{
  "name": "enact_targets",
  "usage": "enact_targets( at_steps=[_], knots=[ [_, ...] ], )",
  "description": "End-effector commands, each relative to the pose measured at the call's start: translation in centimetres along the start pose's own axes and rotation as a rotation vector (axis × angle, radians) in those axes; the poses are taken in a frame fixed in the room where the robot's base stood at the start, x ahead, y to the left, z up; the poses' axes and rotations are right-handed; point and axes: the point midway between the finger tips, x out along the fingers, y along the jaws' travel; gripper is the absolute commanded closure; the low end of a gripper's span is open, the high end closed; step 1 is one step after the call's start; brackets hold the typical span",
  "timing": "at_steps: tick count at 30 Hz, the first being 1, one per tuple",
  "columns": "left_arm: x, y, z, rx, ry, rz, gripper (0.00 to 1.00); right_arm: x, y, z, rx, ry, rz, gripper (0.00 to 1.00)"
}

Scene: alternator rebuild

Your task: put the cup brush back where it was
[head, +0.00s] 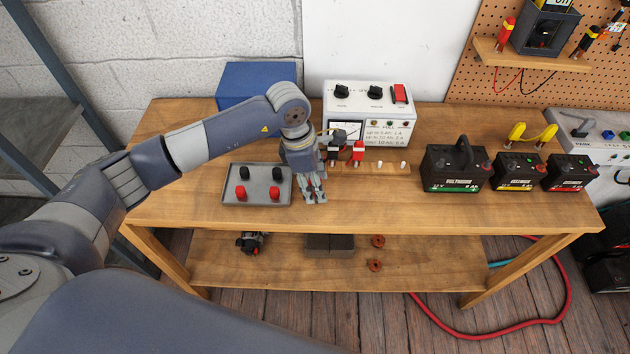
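I cannot make out a cup brush anywhere in the head view. My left gripper (315,198) points down over the front middle of the wooden workbench (215,212), just right of the grey tray (229,201). Its fingers look close together, but I cannot tell whether they are shut or hold something small. The gripper and wrist hide part of the bench behind them. My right gripper is not in view.
The tray holds red and black pieces. A wooden strip (375,169) with pegs stands before a white tester (372,105). A blue box (254,82) is behind my forearm. Batteries (455,169) stand right. The lower shelf (440,258) holds several parts. The front bench middle is clear.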

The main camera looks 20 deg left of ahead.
Motion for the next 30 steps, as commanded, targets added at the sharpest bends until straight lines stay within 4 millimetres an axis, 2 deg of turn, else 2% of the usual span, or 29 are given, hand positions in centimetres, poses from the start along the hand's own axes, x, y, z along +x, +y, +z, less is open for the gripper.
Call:
enact_targets(
  at_steps=[6, 8, 21, 25, 30],
  knots=[
    [-0.6, 0.0, 0.1, 0.0, 0.0, 0.0, 0.54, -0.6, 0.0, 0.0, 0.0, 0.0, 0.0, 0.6],
    [-1.0, 0.1, 0.1, 0.001, -0.001, 0.004, 0.54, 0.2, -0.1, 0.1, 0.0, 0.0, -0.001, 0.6],
    [-9.9, 0.1, 0.0, 0.001, -0.002, 0.005, 0.54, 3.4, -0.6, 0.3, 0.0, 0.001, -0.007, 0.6],
    [-11.5, 0.1, 0.1, 0.0, -0.001, 0.002, 0.54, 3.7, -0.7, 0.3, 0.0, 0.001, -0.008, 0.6],
    [-12.3, 0.0, 0.0, -0.001, 0.001, 0.0, 0.54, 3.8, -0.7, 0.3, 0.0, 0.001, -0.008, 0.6]
  ],
)
